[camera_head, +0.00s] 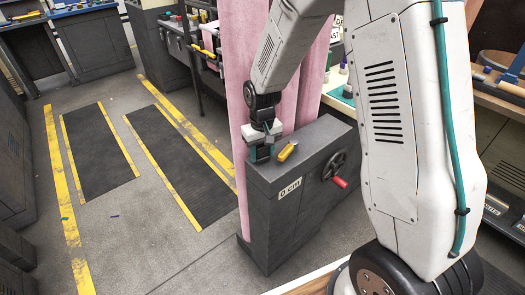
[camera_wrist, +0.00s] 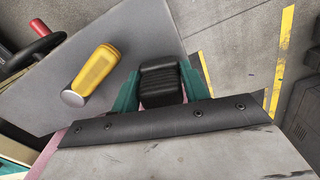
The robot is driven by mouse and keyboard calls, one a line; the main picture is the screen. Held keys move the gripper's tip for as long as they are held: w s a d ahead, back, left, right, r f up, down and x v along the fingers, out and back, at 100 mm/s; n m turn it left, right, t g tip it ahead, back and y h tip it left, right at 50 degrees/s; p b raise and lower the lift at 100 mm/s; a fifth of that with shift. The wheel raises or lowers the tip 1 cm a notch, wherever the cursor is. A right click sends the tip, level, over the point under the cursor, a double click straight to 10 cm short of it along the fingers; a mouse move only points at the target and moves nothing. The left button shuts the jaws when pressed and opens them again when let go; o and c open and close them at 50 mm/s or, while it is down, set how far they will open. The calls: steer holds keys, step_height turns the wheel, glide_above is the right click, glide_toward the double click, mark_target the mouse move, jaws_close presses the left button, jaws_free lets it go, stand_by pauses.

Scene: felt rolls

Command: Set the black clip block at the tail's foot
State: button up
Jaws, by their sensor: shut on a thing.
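The black clip block (camera_wrist: 160,82), ribbed and dark, sits between the two teal fingers of my gripper (camera_wrist: 161,90) in the wrist view. The fingers are shut on it from both sides. In the head view my gripper (camera_head: 261,152) is at the left end of the grey cabinet's top, beside the hanging pink felt. The block is hard to make out there. The pink felt (camera_head: 238,70) hangs in long strips, and a narrow tail (camera_head: 243,205) runs down the cabinet's left edge towards the floor. I cannot tell whether the block touches anything else.
A yellow-handled tool (camera_head: 287,151) lies on the grey cabinet (camera_head: 310,150) close to my gripper. A handwheel with a red knob (camera_head: 340,182) sticks out from the cabinet's side. Dark floor mats (camera_head: 180,155) with yellow stripes lie left, with open floor around them.

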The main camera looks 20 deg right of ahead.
mark_target(262, 146)
steer(key=shift+f, duration=0.4)
steer(key=o, duration=1.3)
steer(key=shift+c, duration=0.2)
steer(key=shift+r, duration=3.95)
